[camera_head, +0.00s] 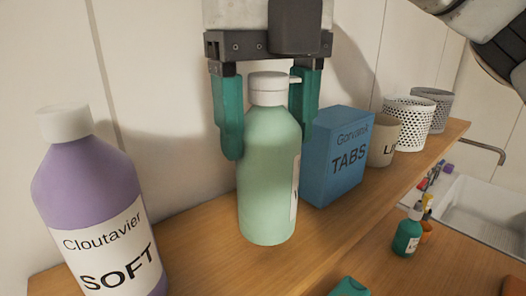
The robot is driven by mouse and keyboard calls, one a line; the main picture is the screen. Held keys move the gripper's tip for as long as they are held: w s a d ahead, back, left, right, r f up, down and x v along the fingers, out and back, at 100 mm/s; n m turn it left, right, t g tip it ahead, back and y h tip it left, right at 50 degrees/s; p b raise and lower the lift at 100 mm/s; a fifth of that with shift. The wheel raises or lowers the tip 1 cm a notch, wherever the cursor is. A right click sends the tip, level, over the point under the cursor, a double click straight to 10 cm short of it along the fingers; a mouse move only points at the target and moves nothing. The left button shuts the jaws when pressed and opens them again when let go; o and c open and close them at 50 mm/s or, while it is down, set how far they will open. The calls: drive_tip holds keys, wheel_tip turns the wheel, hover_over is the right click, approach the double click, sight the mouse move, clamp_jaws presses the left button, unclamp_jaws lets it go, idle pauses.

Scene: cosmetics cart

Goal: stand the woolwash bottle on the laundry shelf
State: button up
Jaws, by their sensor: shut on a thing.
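The woolwash bottle, pale green with a white cap (268,190), is upright at the wooden shelf (190,235). Its label is turned to the right, so only the edge of its lettering shows. My gripper (265,125) comes down from above, with one teal finger on each side of the bottle's neck and shoulder, and is shut on it. The bottle's base appears at the shelf surface; I cannot tell whether it touches or hangs just above.
A purple SOFT bottle (92,200) stands at the left. A blue TABS box (338,158) is close on the right, then a beige pot (381,140) and mesh baskets (409,122). Below are a sink (485,215) and a small teal bottle (407,235).

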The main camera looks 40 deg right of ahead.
sight(263, 72)
drive_tip(key=shift+w+f, duration=0.15)
drive_tip(key=shift+f, duration=0.8)
drive_tip(key=shift+w+f, duration=0.15)
drive_tip(key=shift+f, duration=0.75)
drive_tip(key=shift+f, duration=0.2)
drive_tip(key=o, duration=1.7)
drive_tip(key=shift+r, duration=0.1)
drive_tip(key=shift+r+b, duration=0.8)
drive_tip(key=shift+r, duration=3.05)
